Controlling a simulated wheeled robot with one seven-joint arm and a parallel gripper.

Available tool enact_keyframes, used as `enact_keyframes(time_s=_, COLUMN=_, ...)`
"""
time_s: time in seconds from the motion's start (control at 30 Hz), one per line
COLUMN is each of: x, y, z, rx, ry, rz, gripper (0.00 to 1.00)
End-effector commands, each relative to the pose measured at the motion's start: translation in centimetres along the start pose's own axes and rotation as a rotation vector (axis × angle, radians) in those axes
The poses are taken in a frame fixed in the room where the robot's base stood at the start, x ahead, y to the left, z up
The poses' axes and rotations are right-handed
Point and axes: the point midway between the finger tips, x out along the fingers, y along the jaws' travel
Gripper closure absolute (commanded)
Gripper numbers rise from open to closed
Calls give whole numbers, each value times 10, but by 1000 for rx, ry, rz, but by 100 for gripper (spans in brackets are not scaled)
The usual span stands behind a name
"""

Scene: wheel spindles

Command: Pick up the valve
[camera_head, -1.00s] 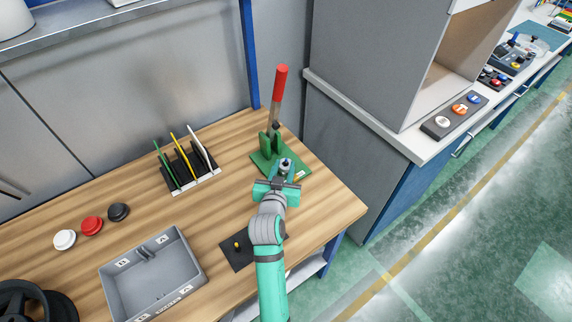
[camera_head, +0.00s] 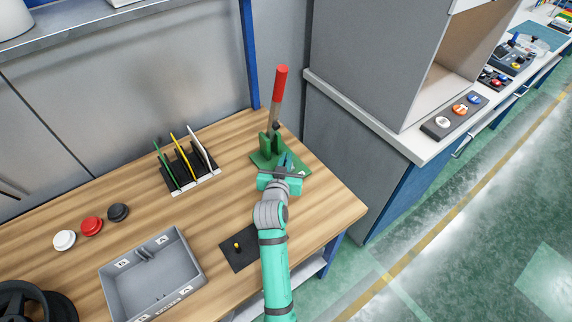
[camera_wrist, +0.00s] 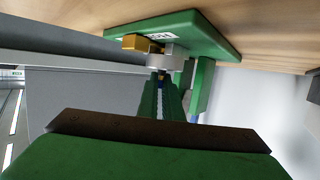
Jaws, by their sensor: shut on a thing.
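The valve, a small grey and brass-coloured part (camera_wrist: 172,59), shows at the upper middle of the wrist view, against the green base of the lever press (camera_head: 262,160). My gripper (camera_wrist: 161,84) is shut on the valve, its two green fingers close together at its near end. In the head view my gripper (camera_head: 285,163) is at the front of the press base and hides most of the valve. Whether the valve is clear of the base, I cannot tell.
The press lever with its red handle (camera_head: 280,83) stands upright just behind my gripper. On the wooden table (camera_head: 225,215) are a dark rack (camera_head: 187,172) with upright plates, a grey bin (camera_head: 114,287), a black plate (camera_head: 232,258) and several round caps. A grey cabinet (camera_head: 350,140) rises to the right.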

Motion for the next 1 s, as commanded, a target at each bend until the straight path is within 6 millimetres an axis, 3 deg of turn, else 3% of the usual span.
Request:
enact_keyframes(time_s=0.27, x=-1, y=0, z=-4, rx=0, ry=2, rz=0, gripper=100)
enact_keyframes(time_s=0.53, x=-11, y=0, z=-34, rx=0, ry=5, rz=0, gripper=100)
enact_keyframes(time_s=0.83, x=-80, y=0, z=-76, rx=1, ry=5, rz=-1, gripper=100)
enact_keyframes(time_s=1.0, x=-123, y=0, z=-77, rx=1, ry=1, rz=0, gripper=100)
